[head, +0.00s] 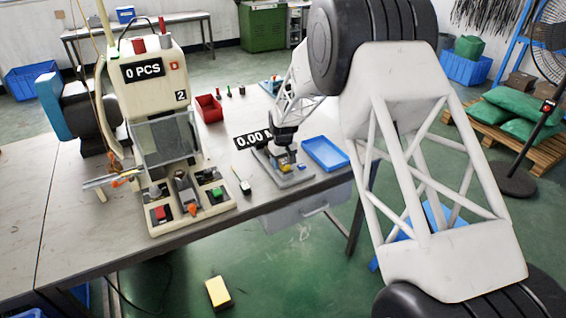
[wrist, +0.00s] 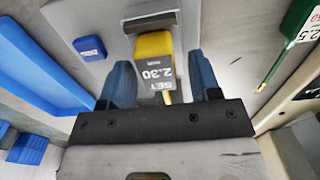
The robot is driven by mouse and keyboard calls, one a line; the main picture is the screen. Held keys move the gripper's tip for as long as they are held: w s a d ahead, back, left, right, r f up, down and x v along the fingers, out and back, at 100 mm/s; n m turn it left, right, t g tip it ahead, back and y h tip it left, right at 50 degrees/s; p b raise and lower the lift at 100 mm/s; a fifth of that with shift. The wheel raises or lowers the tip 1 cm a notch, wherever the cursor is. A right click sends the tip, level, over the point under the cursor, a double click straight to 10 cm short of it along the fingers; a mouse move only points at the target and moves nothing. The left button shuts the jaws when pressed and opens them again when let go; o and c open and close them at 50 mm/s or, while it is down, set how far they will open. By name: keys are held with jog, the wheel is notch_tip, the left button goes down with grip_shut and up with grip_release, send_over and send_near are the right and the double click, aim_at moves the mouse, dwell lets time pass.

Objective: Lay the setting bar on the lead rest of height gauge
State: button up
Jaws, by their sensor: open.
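The setting bar (wrist: 154,46) is yellow with a grey face marked "SET 2.30 mm". In the wrist view it lies between the two blue fingers of my gripper (wrist: 160,82), which are open with a gap visible on each side. The height gauge (head: 290,180) has a grey base near the table's front edge in the head view, with a "0.00" display beside it. Its grey plate (wrist: 110,22) shows under the bar in the wrist view. My gripper (head: 283,154) is low over the gauge in the head view. I cannot make out the lead rest clearly.
A small blue block (wrist: 89,48) sits on the plate beside the bar. A blue tray (head: 325,153) stands right of the gauge. A green-handled item with a thin gold rod (wrist: 290,45) lies at the right of the wrist view. A large cream machine (head: 160,100) stands left.

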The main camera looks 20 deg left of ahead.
notch_tip(320, 180, up, 12)
jog(key=shift+r, duration=0.15)
dwell(0.7)
jog(key=shift+d, duration=0.1)
dwell(0.7)
jog(key=s+d+r+m, duration=0.1)
jog(key=s+d+r, duration=0.5)
jog(key=d, duration=0.3)
jog(key=s+d+r+m+t, duration=0.1)
jog(key=s+d+r+m, duration=0.1)
jog(key=s+d+r, duration=0.6)
jog(key=s+d+r+m, duration=0.1)
jog(key=s+d+r, duration=0.4)
jog(key=d, duration=0.5)
jog(key=s+d+m, duration=0.1)
jog(key=s+d, duration=0.4)
jog(key=s, duration=0.5)
jog(key=s+d+m+t, duration=0.1)
jog(key=s+d+m, duration=0.1)
jog(key=s+d, duration=0.4)
jog(key=s+d+f+m, duration=0.1)
jog(key=s+d, duration=0.5)
jog(key=s, duration=1)
jog(key=shift+d+m+t, duration=0.2)
jog(key=shift+m+t, duration=0.1)
jog(key=shift+m, duration=0.3)
